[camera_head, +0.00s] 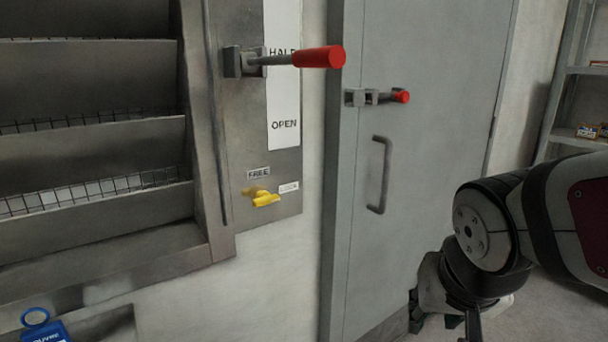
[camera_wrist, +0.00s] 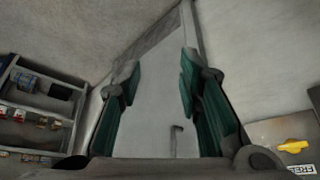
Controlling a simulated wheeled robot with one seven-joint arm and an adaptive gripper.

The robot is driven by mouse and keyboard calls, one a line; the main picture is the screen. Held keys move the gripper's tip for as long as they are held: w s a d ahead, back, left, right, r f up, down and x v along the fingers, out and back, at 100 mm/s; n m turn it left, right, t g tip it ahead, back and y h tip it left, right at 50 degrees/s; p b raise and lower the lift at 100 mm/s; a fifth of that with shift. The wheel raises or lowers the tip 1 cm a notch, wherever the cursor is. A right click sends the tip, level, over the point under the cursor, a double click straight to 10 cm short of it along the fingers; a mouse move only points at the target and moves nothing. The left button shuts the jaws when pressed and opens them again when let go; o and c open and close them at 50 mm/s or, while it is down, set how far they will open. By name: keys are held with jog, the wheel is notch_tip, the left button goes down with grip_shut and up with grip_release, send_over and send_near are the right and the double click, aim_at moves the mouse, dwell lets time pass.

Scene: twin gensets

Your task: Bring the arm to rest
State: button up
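My arm comes in from the right of the head view. My gripper shows low in that view, partly cut off by the bottom edge and partly hidden behind my arm. In the wrist view my gripper (camera_wrist: 160,88) has its two green-padded fingers spread wide apart, with nothing between them. Beyond the fingers the grey door (camera_wrist: 158,105) shows in the wrist view. The same grey door (camera_head: 415,150) stands behind my arm in the head view, with its pull handle (camera_head: 382,175) to the left of my arm.
A red-handled lever (camera_head: 318,57) sticks out beside the HALF and OPEN label. A red-tipped latch (camera_head: 400,96) sits on the door. A yellow knob (camera_head: 265,198) is below the FREE label. Louvres (camera_head: 90,150) fill the left. A blue tag (camera_head: 45,330) is bottom left. Shelves (camera_head: 580,138) stand right.

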jog(key=s+d+r+n+g+y, duration=0.1)
jog(key=s+r+n+g, duration=0.2)
jog(key=s, duration=1.4)
notch_tip(320, 180, up, 15)
jog(key=t+p, duration=0.2)
jog(key=p, duration=1.2)
jog(key=shift+p, duration=0.3)
